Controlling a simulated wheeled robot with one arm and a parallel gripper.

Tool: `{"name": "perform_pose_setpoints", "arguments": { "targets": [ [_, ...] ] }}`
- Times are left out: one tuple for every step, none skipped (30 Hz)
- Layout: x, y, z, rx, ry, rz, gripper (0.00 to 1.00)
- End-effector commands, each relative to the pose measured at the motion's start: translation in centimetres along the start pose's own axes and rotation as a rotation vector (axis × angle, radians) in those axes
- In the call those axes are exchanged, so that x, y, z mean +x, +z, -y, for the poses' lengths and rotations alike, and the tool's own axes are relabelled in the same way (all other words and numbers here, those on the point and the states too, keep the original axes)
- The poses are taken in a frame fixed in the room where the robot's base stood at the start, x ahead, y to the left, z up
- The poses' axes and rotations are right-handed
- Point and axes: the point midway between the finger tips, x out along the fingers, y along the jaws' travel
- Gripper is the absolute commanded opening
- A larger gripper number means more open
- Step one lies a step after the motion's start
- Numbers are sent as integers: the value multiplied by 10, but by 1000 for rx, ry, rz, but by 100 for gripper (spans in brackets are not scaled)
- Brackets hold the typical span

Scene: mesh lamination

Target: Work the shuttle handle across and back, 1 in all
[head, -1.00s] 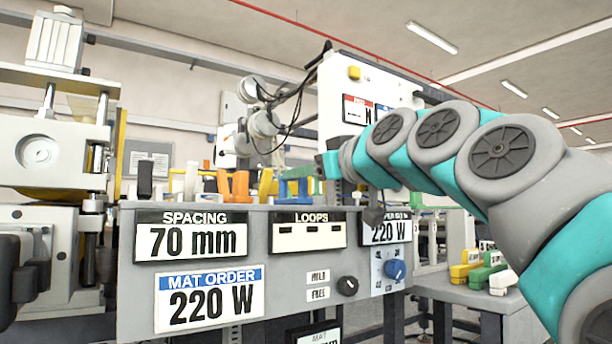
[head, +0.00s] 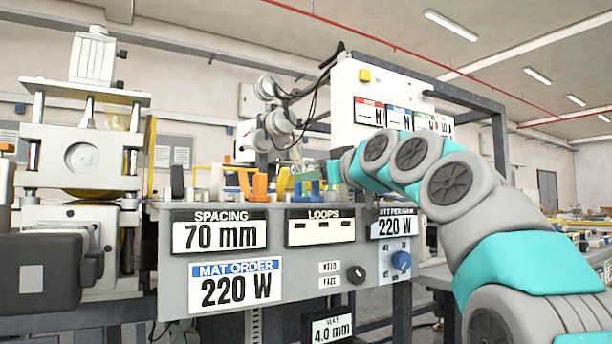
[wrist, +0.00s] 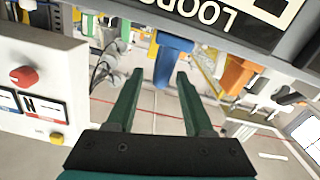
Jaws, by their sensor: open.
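My gripper (wrist: 160,74) is open in the wrist view, with its two green fingers spread and nothing between their inner faces. A blue upright handle (wrist: 172,55) stands just beyond the fingertips, roughly in line with the gap; I see no contact. An orange handle (wrist: 238,75) is to its right. Which of these is the shuttle handle, I cannot tell. In the head view, my gripper (head: 334,172) is at the console's top right, partly hidden by my wrist. The orange handle (head: 260,187) stands to its left on the console top.
The grey console (head: 180,290) carries the LOOPS panel (head: 320,228), a black knob (head: 356,273) and a blue knob (head: 401,261). A white control box (head: 375,85) stands behind my gripper. A press-like machine (head: 82,160) is at the left. Cables hang behind the console.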

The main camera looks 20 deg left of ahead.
Motion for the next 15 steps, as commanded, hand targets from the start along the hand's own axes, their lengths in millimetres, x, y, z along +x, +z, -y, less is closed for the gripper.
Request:
{"name": "perform_pose_setpoints", "arguments": {
  "targets": [
    [8, 0, -1, 0, 0, 2, 52],
    [12, 0, -1, 0, 0, 2, 52],
    [17, -1, -1, 0, 0, 2, 52],
    [20, -1, -1, -1, 0, 1, 52],
    [23, -1, 0, -2, 0, 1, 52],
    [28, -1, 0, -1, -1, 1, 52],
    [31, -1, 0, 0, -1, 1, 52],
    [34, -1, 0, 0, -1, 2, 52],
    [38, -1, 0, 0, -1, 3, 52],
    [40, 0, -1, 0, -1, 3, 52],
    [43, 0, -1, 0, 0, 3, 52],
    [45, 0, -1, -1, 0, 2, 52],
    [47, -1, -1, -1, 0, 1, 52],
    [48, -1, -1, -1, 0, 1, 52],
    [50, -1, -1, 0, 1, 1, 52]
  ]
}}
